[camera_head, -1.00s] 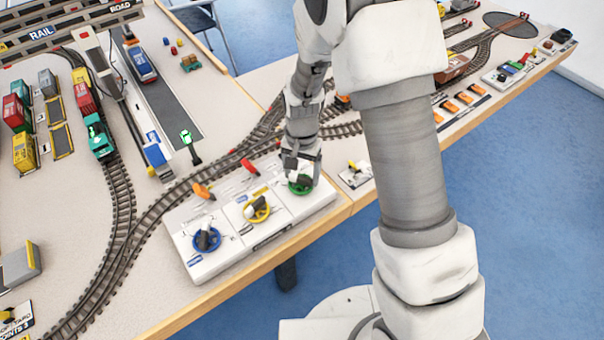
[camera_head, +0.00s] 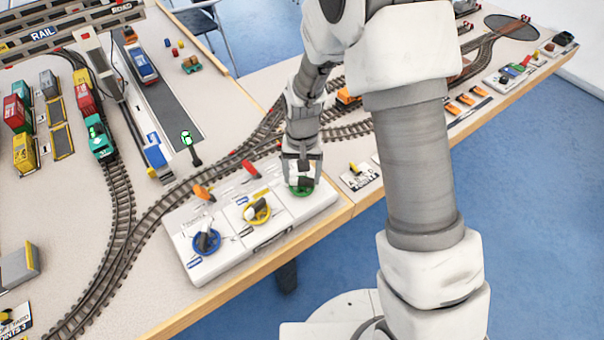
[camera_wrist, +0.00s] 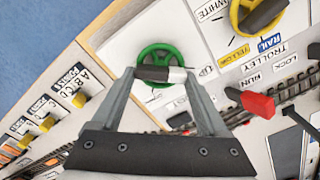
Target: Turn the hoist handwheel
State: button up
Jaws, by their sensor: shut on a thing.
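A green handwheel (camera_head: 301,192) sits at the right end of a white control panel (camera_head: 283,229). It also shows in the wrist view (camera_wrist: 160,46), with a dark and white grip bar (camera_wrist: 161,74) across it. My gripper (camera_head: 302,180) comes down over this wheel. In the wrist view my gripper (camera_wrist: 160,76) has one finger at each end of the bar and is shut on it. A yellow handwheel (camera_head: 257,210) and a blue handwheel (camera_head: 207,240) are to the left on the same panel. I cannot read a hoist label by the green wheel.
A red lever (camera_head: 251,169) and an orange lever (camera_head: 203,192) stand on the panel behind the wheels. Model track (camera_head: 235,160) runs just behind the panel. A small lever plate (camera_head: 360,177) lies to the right. The table's front edge is close.

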jog(key=o, duration=1.2)
jog(key=shift+o, duration=0.2)
notch_tip(320, 180, up, 18)
jog(key=p, duration=0.2)
jog(key=shift+f, duration=0.25)
